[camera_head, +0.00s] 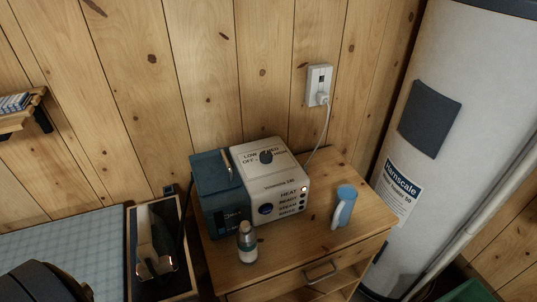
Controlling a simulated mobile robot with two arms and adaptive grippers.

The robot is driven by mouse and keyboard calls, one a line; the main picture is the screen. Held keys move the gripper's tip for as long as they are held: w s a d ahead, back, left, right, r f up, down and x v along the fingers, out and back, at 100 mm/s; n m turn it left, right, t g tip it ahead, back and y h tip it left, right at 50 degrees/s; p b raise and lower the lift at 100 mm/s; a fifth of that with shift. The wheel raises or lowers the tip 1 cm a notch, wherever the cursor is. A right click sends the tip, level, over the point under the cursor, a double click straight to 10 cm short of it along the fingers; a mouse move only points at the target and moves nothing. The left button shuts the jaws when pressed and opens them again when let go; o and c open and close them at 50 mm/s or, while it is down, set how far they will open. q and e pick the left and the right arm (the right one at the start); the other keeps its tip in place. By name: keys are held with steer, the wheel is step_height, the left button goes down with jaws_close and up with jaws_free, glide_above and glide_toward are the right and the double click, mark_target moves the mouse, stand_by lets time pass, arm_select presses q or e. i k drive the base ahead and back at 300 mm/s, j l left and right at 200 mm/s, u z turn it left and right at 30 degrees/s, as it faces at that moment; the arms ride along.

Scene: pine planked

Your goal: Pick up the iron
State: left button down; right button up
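What looks like the iron (159,239), a dark and pale pointed shape, sits in a dark, wood-framed rest (132,266) at the lower left. Small orange glints show near its lower end. Its handle is hard to make out. The rest lies between the light-blue checked surface and the wooden cabinet. A dark rounded shape (40,284) at the bottom left corner may be part of my arm. No fingers of either gripper are in view.
A blue and white steam unit (275,192) stands on the wooden cabinet (300,255), plugged into a wall socket (319,84). A small bottle (247,243) and a blue-white cup-like item (343,206) stand in front. A white tank (445,90) is at right. The checked surface (70,245) looks mostly clear.

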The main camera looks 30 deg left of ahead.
mark_target(156, 242)
steer(key=u, duration=1.9)
